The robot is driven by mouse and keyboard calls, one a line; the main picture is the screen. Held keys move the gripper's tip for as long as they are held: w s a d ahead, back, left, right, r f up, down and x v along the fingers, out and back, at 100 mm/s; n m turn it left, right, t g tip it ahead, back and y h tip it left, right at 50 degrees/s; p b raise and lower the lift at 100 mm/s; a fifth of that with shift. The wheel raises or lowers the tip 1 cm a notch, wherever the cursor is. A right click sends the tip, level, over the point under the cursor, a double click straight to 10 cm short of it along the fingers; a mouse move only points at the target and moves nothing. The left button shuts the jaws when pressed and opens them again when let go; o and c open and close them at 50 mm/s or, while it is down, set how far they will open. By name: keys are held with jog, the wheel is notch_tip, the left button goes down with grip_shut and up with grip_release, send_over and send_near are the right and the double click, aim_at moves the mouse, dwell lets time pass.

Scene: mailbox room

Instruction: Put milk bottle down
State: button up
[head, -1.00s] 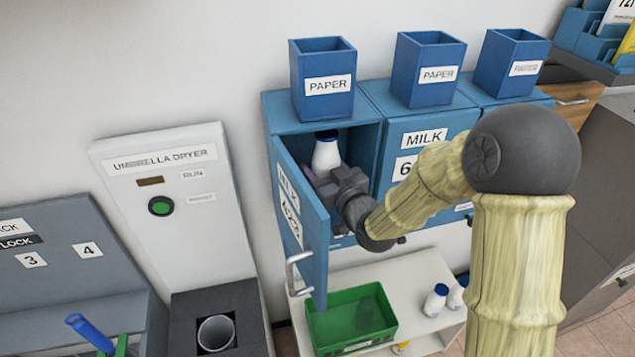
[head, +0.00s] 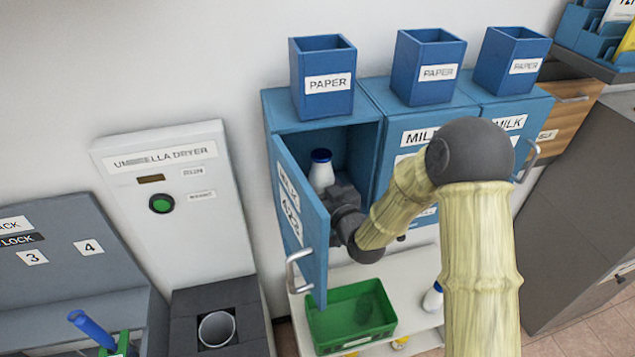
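A white milk bottle (head: 321,174) with a dark blue cap stands upright inside the open left milk box (head: 354,147). My gripper (head: 338,190) reaches into the box's opening at the bottle's lower right. The bottle's lower part is hidden behind my gripper and the open door. The fingertips are hidden, so I cannot tell whether they hold the bottle. I also cannot see whether its base touches the box floor.
The blue door (head: 302,222) stands open on the left, close to my gripper. A green crate (head: 350,316) sits on the white shelf below, with another milk bottle (head: 433,297) to its right. Blue paper bins (head: 325,84) stand on top. An umbrella dryer (head: 177,211) stands left.

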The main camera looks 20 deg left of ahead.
jog(key=shift+f, duration=0.1)
dwell(0.3)
jog(key=o, duration=1.4)
jog(key=shift+s, duration=0.1)
jog(key=shift+v, duration=5.95)
